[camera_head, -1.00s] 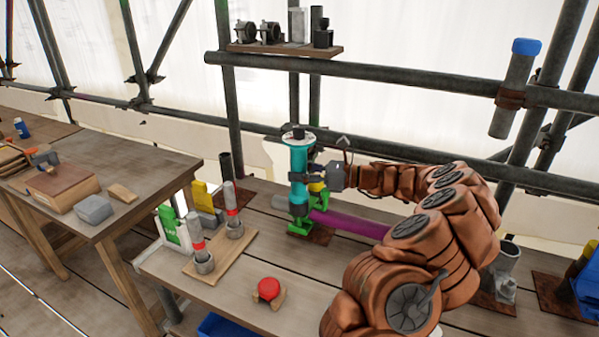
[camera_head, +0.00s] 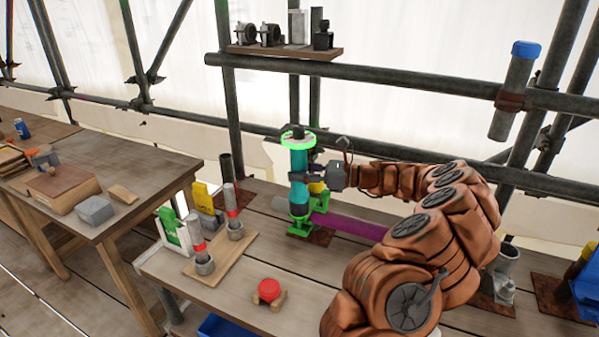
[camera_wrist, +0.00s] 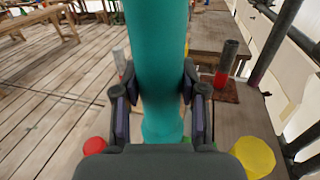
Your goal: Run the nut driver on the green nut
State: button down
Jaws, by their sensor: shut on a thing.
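The nut driver (camera_head: 298,162) is a teal upright cylinder with a ring (camera_head: 298,136) at its top, lit green now. My gripper (camera_head: 312,178) is shut on its body from the right. In the wrist view the driver (camera_wrist: 157,45) stands between both fingers (camera_wrist: 159,95). The driver's dark lower end stands at a green clamp fitting (camera_head: 300,228) on a rusty base plate. The green nut itself is hidden or cannot be told apart from this fitting, so the exact contact is not clear.
A purple pipe (camera_head: 348,227) runs right from the fitting, under my arm. A wooden board (camera_head: 222,254) with two grey, red-banded tools stands left. A red button (camera_head: 269,289) sits in front. Scaffold pipes (camera_head: 400,80) cross behind. Bare bench lies between board and fitting.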

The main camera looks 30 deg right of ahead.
aim_at(299, 150)
jog(key=shift+r+p, duration=2.2)
jog(key=shift+r, duration=1.25)
jog(key=shift+f, duration=0.15)
